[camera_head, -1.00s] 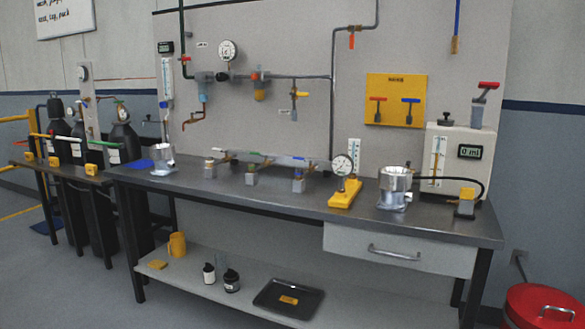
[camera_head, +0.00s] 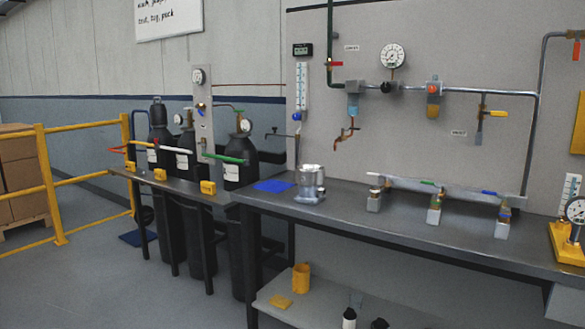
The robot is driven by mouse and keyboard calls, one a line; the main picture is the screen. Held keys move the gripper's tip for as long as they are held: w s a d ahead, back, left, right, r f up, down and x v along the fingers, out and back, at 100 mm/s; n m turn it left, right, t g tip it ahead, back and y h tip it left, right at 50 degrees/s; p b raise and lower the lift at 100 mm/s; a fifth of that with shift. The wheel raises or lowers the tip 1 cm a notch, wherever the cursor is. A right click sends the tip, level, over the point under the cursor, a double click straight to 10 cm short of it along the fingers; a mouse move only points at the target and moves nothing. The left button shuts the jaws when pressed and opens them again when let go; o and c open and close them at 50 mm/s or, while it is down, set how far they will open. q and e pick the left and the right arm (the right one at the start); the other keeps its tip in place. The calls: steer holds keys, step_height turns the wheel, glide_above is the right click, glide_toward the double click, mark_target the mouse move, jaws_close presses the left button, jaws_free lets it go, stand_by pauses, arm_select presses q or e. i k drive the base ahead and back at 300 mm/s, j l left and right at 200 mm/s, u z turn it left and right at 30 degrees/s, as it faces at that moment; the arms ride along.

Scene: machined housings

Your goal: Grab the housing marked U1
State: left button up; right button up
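A silvery machined housing (camera_head: 311,185) stands upright on the left part of the grey workbench (camera_head: 400,222), just right of a blue mat. Any marking on it is too small to read, so I cannot tell whether it is U1. A second, similar housing seen earlier at the right of the bench is outside the current view. Neither of my grippers shows in the head view.
A blue mat (camera_head: 273,186) lies beside the housing. A manifold (camera_head: 435,190) on small blocks stands to its right. Black gas cylinders (camera_head: 238,160) and a yellow railing (camera_head: 48,180) are at left. A yellow mug (camera_head: 301,277) stands on the lower shelf (camera_head: 275,299). Floor is clear in front.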

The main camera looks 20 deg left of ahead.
mark_target(310, 178)
steer(key=i+j+z, duration=0.2)
steer(key=j, duration=0.85)
steer(key=i+j+z, duration=0.15)
steer(key=j, duration=0.95)
steer(key=i+j+z, duration=0.2)
steer(key=j, duration=0.9)
steer(key=k, duration=0.1)
